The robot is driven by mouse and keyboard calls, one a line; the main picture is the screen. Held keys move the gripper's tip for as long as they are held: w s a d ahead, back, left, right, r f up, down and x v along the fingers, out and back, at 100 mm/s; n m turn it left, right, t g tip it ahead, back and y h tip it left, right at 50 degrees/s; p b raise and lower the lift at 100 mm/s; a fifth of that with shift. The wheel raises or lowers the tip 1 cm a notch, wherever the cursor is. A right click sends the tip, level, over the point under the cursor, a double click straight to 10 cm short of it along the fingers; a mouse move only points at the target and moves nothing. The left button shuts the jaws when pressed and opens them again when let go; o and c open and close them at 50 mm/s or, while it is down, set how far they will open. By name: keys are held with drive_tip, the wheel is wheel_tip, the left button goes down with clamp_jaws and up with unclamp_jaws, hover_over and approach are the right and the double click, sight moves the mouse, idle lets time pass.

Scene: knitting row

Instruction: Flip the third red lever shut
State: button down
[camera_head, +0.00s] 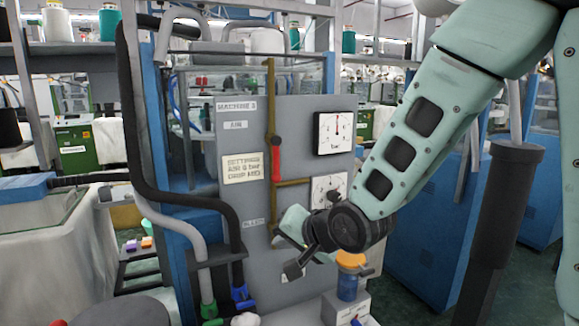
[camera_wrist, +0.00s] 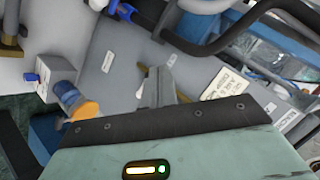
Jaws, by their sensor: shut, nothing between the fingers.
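One red lever (camera_head: 276,162) shows in the head view, on the grey panel marked MACHINE 3 (camera_head: 228,180). It hangs straight down from a dark pivot, in line with the upright brass pipe (camera_head: 270,90). My gripper (camera_head: 279,241) is below the lever, close to the panel's lower part and apart from the lever. In the wrist view my gripper's pale fingers (camera_wrist: 160,85) are together with nothing held, pointing towards the grey panel. I cannot make out the red lever in the wrist view.
Black and grey hoses (camera_head: 136,130) run down the left.

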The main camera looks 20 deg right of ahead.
sight(276, 160)
drive_tip(key=w+d+r+m+t+h, duration=0.1)
drive_tip(key=w+d+r+m+t, duration=0.1)
drive_tip(key=d, duration=0.4)
drive_tip(key=w+d+r+m+t+h+p, duration=0.1)
drive_tip(key=w+d+r+m+t, duration=0.2)
drive_tip(key=d+r+m+t, duration=0.2)
wheel_tip(276, 160, up, 2)
drive_tip(key=d+m, duration=0.2)
drive_tip(key=shift+w+m, duration=0.25)
drive_tip(key=shift+m, duration=0.05)
drive_tip(key=shift+d+r, duration=0.1)
drive_tip(key=shift+r, duration=0.05)
drive_tip(key=w+a+p, duration=0.4)
drive_tip(key=w+p, duration=0.5)
drive_tip(key=w, duration=0.1)
drive_tip(key=shift+w+a+p, duration=0.25)
drive_tip(key=shift+w+p, duration=0.1)
drive_tip(key=shift+w, duration=0.05)
